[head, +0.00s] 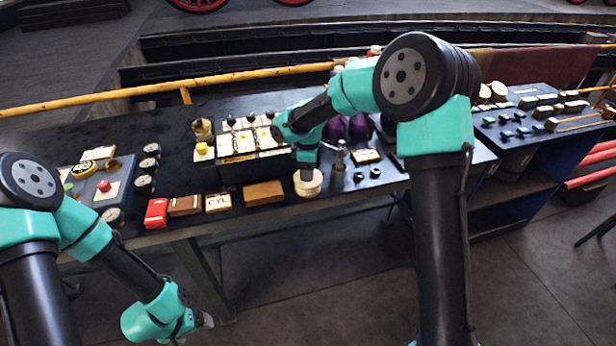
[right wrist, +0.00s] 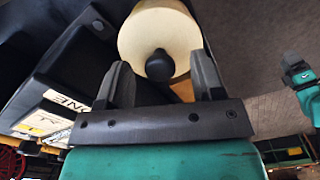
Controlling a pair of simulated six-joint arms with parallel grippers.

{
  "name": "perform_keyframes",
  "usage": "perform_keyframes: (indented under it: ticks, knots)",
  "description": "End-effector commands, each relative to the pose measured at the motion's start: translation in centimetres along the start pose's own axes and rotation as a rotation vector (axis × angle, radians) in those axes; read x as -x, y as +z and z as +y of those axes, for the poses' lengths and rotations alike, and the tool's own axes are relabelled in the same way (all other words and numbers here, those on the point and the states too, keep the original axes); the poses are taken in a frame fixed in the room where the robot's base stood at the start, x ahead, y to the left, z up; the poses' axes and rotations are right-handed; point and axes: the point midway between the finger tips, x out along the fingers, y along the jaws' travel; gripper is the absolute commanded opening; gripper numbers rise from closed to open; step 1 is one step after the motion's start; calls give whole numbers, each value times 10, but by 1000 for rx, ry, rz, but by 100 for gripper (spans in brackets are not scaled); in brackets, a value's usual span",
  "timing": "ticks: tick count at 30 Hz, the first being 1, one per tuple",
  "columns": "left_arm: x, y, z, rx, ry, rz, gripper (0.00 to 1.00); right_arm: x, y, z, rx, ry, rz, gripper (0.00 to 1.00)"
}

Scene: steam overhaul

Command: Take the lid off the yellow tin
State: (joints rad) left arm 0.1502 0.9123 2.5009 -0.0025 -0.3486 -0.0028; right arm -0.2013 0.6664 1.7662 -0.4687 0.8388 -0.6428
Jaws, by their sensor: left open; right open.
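The yellow tin is pale cream-yellow and round, and it stands near the front edge of the bench in the head view (head: 308,188). In the right wrist view its round lid (right wrist: 160,25) has a black knob (right wrist: 159,65) in the middle. My right gripper (head: 307,170) is above the tin and hides part of its top in the head view. In the right wrist view my right gripper (right wrist: 160,72) is open, with the knob appearing between the fingertips, not gripped. My left gripper (head: 208,320) is open, low in front of the bench, away from the tin.
A brown box (head: 264,193), a CYL block (head: 218,203) and a red box (head: 156,213) line the front edge left of the tin. A black control box (head: 250,168) stands behind them. A metal bottle-like item (head: 340,160) stands close on the right.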

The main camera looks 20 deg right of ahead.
Motion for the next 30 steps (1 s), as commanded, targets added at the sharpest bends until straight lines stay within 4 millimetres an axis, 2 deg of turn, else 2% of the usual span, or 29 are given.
perform_keyframes:
  ticks: [5,19,30]
  knots:
    - [0,0,0,0,0,0,89,-15,0,0,0,-1,0,61]
    - [0,0,0,0,0,0,89,-15,0,0,0,0,0,61]
    - [0,0,0,0,0,0,89,-15,0,0,0,0,0,26]
